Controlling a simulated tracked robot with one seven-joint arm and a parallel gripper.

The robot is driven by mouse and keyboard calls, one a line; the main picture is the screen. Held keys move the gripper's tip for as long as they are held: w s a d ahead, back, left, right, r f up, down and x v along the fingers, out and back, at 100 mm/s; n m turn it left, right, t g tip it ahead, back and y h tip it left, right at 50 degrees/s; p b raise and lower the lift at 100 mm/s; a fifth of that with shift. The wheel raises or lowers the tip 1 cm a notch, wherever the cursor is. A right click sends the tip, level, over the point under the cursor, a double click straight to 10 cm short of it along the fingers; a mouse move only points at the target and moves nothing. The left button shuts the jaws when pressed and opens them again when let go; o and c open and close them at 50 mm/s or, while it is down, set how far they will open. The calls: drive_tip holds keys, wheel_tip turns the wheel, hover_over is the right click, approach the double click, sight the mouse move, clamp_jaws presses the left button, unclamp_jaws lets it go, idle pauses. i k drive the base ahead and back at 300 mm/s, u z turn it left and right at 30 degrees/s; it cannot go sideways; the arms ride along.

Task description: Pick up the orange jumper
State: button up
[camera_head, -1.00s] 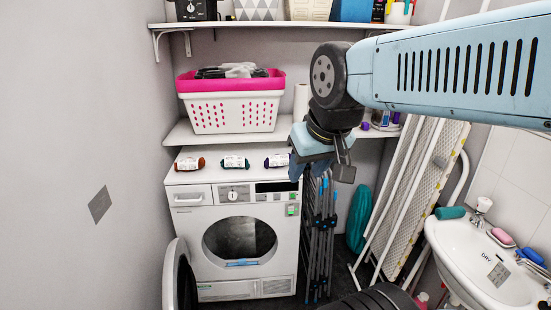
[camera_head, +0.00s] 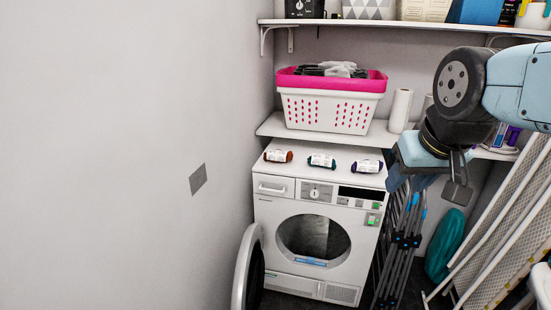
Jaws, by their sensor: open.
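An orange-brown rolled bundle with a white label band (camera_head: 278,156), which appears to be the orange jumper, lies on top of the white dryer (camera_head: 318,210) at its left end. My gripper (camera_head: 428,184) hangs at the right, pointing down, in front of the area just right of the dryer. It is open, with nothing seen between its fingers. In the picture it is well to the right of the orange bundle and apart from it.
A teal bundle (camera_head: 322,161) and a purple bundle (camera_head: 367,166) lie right of the orange one. A shelf (camera_head: 263,127) with a pink-and-white basket (camera_head: 331,103) is behind and above. The dryer door (camera_head: 250,268) hangs open at left. A folded rack (camera_head: 402,250) stands right of the dryer.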

sight(274, 156)
drive_tip(key=k, duration=0.55)
drive_tip(key=z, duration=0.35)
drive_tip(key=i, duration=1.8)
drive_tip(key=u, duration=0.5)
